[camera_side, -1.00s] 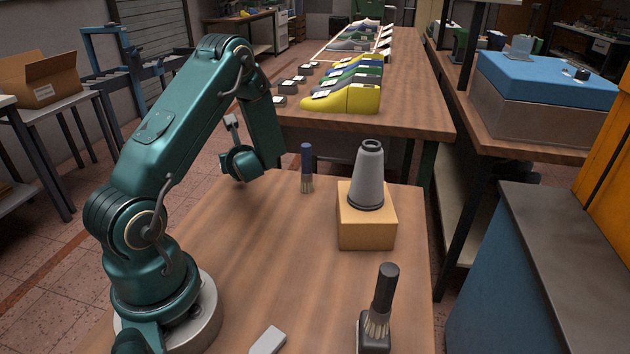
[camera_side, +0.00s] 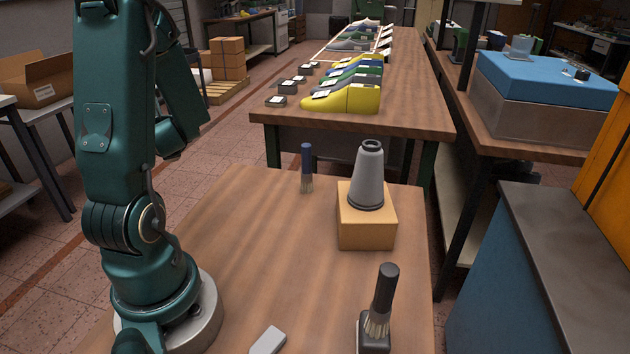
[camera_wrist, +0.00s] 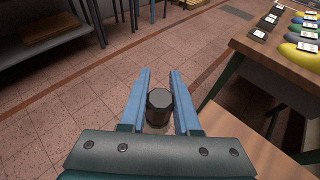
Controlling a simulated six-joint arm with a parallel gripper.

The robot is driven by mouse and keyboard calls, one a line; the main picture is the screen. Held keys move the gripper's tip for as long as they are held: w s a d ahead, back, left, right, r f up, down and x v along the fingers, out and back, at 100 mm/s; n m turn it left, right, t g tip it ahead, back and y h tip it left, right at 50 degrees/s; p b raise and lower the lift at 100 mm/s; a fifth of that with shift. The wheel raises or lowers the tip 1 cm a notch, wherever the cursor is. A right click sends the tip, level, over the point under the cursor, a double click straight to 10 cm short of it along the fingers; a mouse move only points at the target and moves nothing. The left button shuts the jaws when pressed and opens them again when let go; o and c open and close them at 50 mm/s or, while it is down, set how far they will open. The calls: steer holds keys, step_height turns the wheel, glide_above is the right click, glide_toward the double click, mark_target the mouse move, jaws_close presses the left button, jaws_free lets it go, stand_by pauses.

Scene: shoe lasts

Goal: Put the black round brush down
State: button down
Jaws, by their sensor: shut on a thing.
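My gripper (camera_wrist: 160,76) shows in the wrist view with its two blue fingers shut on the black round brush (camera_wrist: 158,100). Only the dark, round end of the brush shows between the fingers; its bristles are hidden. Behind it is only tiled floor, with a wooden table edge to the right. In the side view my gripper and the held brush are not visible; my arm stands folded at the left. Another dark-handled brush (camera_side: 384,288) with tan bristles stands at the table's front, at a dark block (camera_side: 374,342).
A blue-handled brush (camera_side: 306,165) stands at the far edge of the wooden table (camera_side: 270,260). A grey cone (camera_side: 369,178) stands on a wooden block (camera_side: 366,228) at right. A light grey flat piece (camera_side: 268,341) lies at the front. The table's middle is clear.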

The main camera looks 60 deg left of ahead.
steer(key=w+d+g, duration=0.1)
steer(key=w+d, duration=0.3)
steer(key=d, duration=0.7)
steer(key=shift+n, duration=0.4)
steer(key=w+d+f, duration=0.1)
steer(key=w+f, duration=0.1)
steer(key=w, duration=0.1)
steer(key=w+d+f, duration=0.2)
steer(key=w, duration=0.2)
steer(key=w+d+f, duration=0.2)
steer(key=w+f, duration=0.1)
steer(key=shift+w+d+f, duration=0.1)
steer(key=shift+w+d, duration=0.05)
steer(key=shift+w, duration=0.05)
steer(key=shift+f, duration=1.95)
steer(key=shift+f, duration=0.15)
steer(key=c, duration=0.6)
jaws_free()
steer(key=shift+c, duration=0.2)
